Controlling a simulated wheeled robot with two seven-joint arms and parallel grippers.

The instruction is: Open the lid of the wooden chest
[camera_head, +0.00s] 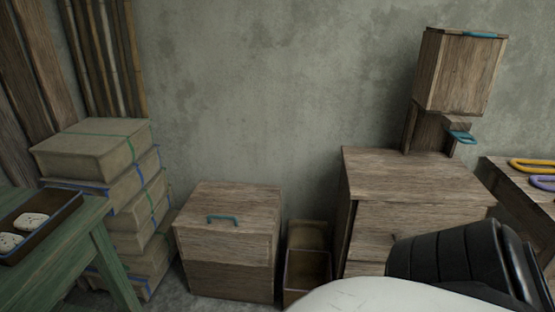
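The wooden chest (225,278) stands on the floor against the wall, left of the middle. Its lid (240,198) is shut. The front and handle are unobstructed. Neither of my grippers shows. A white and black part of my own arm fills the lower right, well to the right of the chest.
Stacked tied bundles (90,155) stand left of the chest, behind a green table (65,245) with a dark tray (52,228). A small open wooden box (306,278) stands close on the right. A wooden cabinet (410,180) stands farther right.

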